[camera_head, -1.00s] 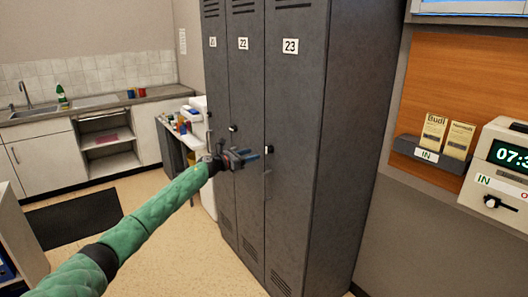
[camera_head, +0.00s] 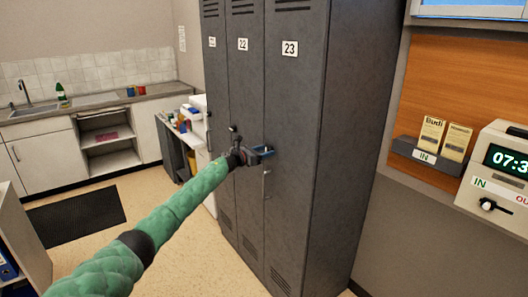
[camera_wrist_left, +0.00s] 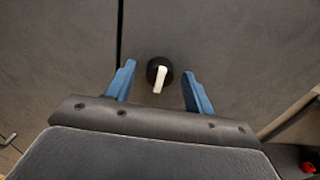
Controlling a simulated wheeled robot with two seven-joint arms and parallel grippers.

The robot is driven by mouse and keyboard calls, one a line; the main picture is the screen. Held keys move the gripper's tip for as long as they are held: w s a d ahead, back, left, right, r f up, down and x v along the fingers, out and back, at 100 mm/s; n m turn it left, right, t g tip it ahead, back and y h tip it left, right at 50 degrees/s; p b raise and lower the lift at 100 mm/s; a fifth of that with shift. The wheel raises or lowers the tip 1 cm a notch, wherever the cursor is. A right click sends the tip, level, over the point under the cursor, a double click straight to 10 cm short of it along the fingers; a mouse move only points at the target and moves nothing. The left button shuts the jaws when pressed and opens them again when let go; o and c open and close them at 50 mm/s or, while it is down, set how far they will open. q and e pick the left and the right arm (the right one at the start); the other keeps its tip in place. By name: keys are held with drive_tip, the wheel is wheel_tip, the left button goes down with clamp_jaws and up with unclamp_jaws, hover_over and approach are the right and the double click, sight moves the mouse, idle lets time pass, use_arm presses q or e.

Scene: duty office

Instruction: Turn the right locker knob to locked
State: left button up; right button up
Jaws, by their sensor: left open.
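The right locker, number 23 (camera_head: 290,100), is dark grey with its door shut. Its knob (camera_wrist_left: 159,75) is a round black disc with a white pointer, seen in the left wrist view. The pointer is nearly upright in that picture, its lower end tipped slightly left. My left gripper (camera_head: 268,151) is at the door of locker 23 by the knob. In the left wrist view its two blue fingers (camera_wrist_left: 159,88) are apart, one on each side of the knob, with gaps to it. In the head view the gripper mostly hides this knob. My right gripper is not seen.
Locker 22 (camera_head: 245,90) with its own knob stands just left. A door handle (camera_head: 265,184) hangs below my gripper. A time clock (camera_head: 500,165) and card rack (camera_head: 430,152) are on the right wall. Open floor lies at lower left.

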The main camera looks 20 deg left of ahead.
use_arm(q)
drive_tip(key=c, duration=1)
drive_tip(key=shift+n, duration=0.3)
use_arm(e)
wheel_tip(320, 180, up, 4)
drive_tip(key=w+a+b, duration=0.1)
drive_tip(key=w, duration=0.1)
use_arm(q)
drive_tip(key=shift+w+a+f+n+p, duration=0.1)
drive_tip(key=shift+n+p, duration=0.85)
drive_tip(key=shift+n, duration=3.45)
drive_tip(key=shift+a+f+n+p, duration=0.1)
drive_tip(key=shift+n+p, duration=0.8)
drive_tip(key=shift+n, duration=3.5)
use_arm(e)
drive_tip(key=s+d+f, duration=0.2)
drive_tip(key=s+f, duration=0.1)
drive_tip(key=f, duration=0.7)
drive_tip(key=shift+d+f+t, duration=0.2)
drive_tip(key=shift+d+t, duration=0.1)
